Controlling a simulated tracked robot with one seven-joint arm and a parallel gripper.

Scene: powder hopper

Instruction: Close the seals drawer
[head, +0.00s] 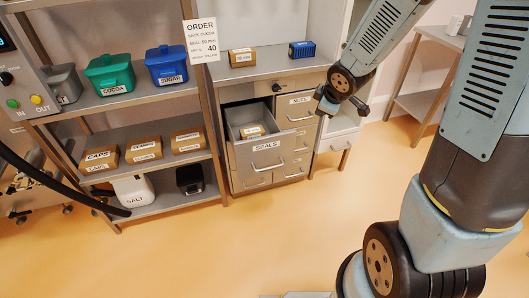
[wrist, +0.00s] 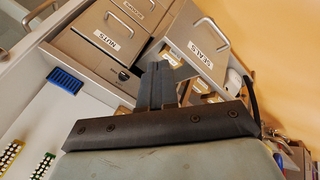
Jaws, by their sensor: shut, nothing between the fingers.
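The seals drawer (head: 267,159) is pulled out of the grey cabinet in the head view, its front marked SEALS with a bar handle (head: 267,168). A small labelled cardboard box (head: 252,131) lies inside. In the wrist view the seals drawer (wrist: 199,50) shows tilted at upper right, its handle (wrist: 209,31) facing away from the fingers. My gripper (head: 343,104) is up and to the right of the open drawer, beside the cabinet's right side, apart from the drawer. In the wrist view my gripper (wrist: 163,88) is shut and empty; its fingers hide part of the drawer area.
The NUTS drawer (head: 300,106) beside it looks shut. A brown box (head: 242,57) and a blue box (head: 302,49) stand on the cabinet's top. A shelf rack (head: 150,103) with bins and boxes stands to the left. The floor in front (head: 200,250) is clear.

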